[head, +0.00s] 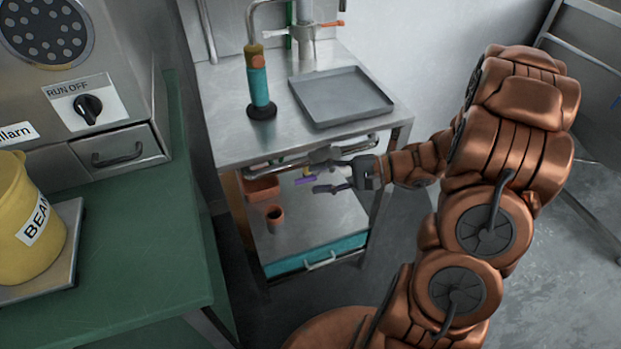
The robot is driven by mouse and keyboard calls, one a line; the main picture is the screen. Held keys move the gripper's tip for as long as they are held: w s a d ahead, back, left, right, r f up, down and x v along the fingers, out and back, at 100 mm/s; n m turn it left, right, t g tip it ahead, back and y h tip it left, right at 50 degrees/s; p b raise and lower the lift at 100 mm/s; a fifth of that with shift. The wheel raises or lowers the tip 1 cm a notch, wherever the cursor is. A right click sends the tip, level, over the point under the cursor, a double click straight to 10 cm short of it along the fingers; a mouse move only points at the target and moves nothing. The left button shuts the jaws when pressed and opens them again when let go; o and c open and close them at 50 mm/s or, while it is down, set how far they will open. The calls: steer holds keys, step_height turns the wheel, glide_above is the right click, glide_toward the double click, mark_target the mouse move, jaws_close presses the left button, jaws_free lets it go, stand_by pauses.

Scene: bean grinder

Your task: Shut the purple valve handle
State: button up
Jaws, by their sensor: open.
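The purple valve handle (305,181) is a small bar just below the metal pipe (362,145) along the front of the steel table. A small yellow part sits beside it. The handle looks roughly level, though it is too small to tell its exact turn. My gripper (325,180) reaches in from the right, its fingers pointing left toward the handle. It is open, with its dark fingertips very near the handle's right end. I cannot tell whether they touch it. Nothing shows between the fingers.
The steel table (225,140) bears a grey tray (340,97) and a teal-and-yellow cylinder (258,82). A brown cup (275,219) and a reddish box (262,189) stand on its lower shelf. A green table (130,255) with a yellow container (30,225) is at left. Open floor lies right.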

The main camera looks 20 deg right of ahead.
mark_target(314, 179)
steer(key=shift+x, duration=1.75)
jaws_close()
